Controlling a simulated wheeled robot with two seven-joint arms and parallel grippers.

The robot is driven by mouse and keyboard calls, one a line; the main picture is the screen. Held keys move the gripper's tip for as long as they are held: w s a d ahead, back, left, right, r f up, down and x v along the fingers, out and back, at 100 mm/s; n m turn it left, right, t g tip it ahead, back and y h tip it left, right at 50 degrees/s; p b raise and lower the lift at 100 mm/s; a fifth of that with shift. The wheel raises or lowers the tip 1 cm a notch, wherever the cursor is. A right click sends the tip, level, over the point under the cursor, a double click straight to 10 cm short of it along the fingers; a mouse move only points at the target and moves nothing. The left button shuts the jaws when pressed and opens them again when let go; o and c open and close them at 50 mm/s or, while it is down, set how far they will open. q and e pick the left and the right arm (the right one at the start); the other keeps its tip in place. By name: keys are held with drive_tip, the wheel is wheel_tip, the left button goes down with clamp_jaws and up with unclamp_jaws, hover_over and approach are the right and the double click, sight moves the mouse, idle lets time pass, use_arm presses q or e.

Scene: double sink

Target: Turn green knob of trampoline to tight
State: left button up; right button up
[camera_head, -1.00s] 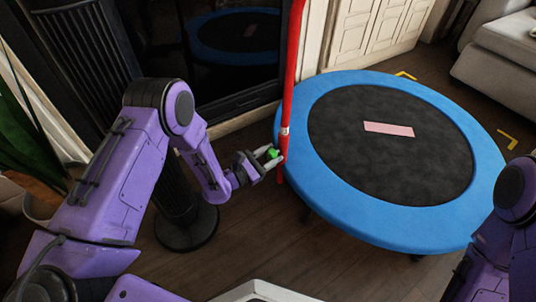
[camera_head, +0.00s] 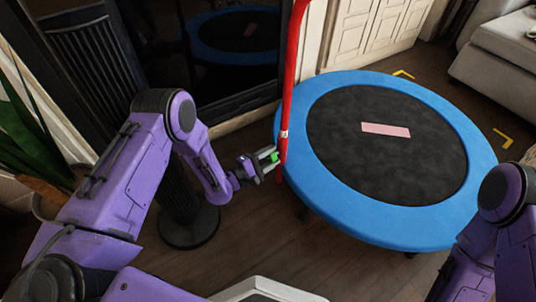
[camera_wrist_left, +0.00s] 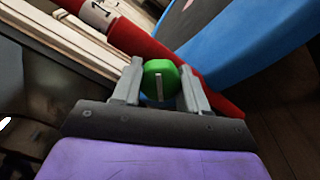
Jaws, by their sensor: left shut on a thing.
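The trampoline (camera_head: 440,232) has a blue rim, a dark mat and a red post (camera_head: 288,100) at its left side. A green knob (camera_head: 274,157) sits low on the post. My left gripper (camera_head: 270,158) is shut on the knob, one finger on each side, as the left wrist view shows (camera_wrist_left: 160,88). Part of the knob is hidden by the fingers. My right arm shows at the right edge; its gripper is out of view.
A dark cylindrical stand (camera_head: 190,222) is close beneath my left forearm. A potted plant (camera_head: 40,150) is at the left edge. A sofa (camera_head: 500,55) stands at the upper right. Wooden floor (camera_head: 320,262) is clear in front of the trampoline.

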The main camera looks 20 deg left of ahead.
use_arm(q)
drive_tip(key=m, duration=0.2)
drive_tip(key=shift+r+m+p, duration=0.2)
drive_tip(key=shift+m+p, duration=0.1)
drive_tip(key=shift+m, duration=0.1)
drive_tip(key=m+p, duration=0.1)
drive_tip(key=m, duration=0.2)
drive_tip(key=shift+m, duration=1.1)
drive_tip(key=shift+f, duration=0.1)
use_arm(e)
drive_tip(key=r, duration=0.1)
drive_tip(key=w+r+m+t+h, duration=0.1)
drive_tip(key=r, duration=0.1)
drive_tip(key=shift+w, duration=0.3)
use_arm(q)
drive_tip(key=shift+m, duration=0.3)
drive_tip(key=o, duration=1.1)
drive_tip(key=shift+c, duration=0.2)
use_arm(e)
drive_tip(key=shift+f, duration=0.1)
